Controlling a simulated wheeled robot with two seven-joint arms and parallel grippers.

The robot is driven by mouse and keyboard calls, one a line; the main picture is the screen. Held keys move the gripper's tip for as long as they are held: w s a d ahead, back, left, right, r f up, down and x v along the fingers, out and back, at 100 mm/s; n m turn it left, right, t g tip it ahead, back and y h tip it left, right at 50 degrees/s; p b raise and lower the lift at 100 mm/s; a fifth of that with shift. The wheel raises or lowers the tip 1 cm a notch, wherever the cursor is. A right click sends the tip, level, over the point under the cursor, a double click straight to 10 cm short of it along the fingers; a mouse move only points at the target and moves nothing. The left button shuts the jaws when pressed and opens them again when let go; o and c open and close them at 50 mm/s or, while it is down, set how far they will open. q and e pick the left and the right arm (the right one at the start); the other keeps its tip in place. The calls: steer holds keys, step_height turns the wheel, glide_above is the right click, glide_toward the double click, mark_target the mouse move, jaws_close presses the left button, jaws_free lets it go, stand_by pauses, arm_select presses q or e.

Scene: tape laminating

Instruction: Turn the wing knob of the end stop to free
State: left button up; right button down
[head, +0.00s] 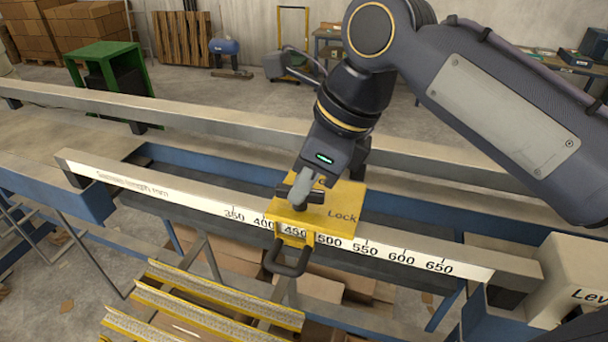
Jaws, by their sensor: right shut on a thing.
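The end stop is a yellow block (338,206) marked "Lock", seated on the rail with the white scale (385,250), around the 400 to 500 marks. Its dark wing knob (312,196) stands on top of the block, partly hidden by my gripper. My right gripper (303,188) comes down from above and is shut on the wing knob. A dark loop handle (289,262) hangs at the block's front. Only "Lock" is readable on the block. My left gripper is not in view.
A pale box (578,278) marked "Leve" stands at the right end of the rail. A long grey beam (230,125) runs behind. Yellow-edged slats (215,300) and cardboard boxes (235,255) lie below in front.

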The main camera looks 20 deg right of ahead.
steer(key=shift+w+r+n+g+p, duration=0.1)
steer(key=shift+n+g+p, duration=0.45)
steer(key=shift+n, duration=0.55)
steer(key=n, duration=0.2)
steer(key=shift+n+g+y, duration=0.35)
steer(key=shift+n+y, duration=0.05)
steer(key=n+g, duration=0.1)
steer(key=n, duration=0.2)
steer(key=n+g, duration=0.1)
steer(key=n, duration=0.2)
steer(key=shift+w+g+h, duration=0.2)
steer(key=shift+g+h, duration=0.1)
steer(key=n+g+h, duration=0.1)
steer(key=n, duration=0.4)
steer(key=shift+w+a+n, duration=0.1)
steer(key=shift+n, duration=0.3)
steer(key=shift+h, duration=0.3)
steer(key=c, duration=1.4)
jaws_free()
steer(key=shift+c, duration=0.2)
steer(key=shift+g, duration=0.3)
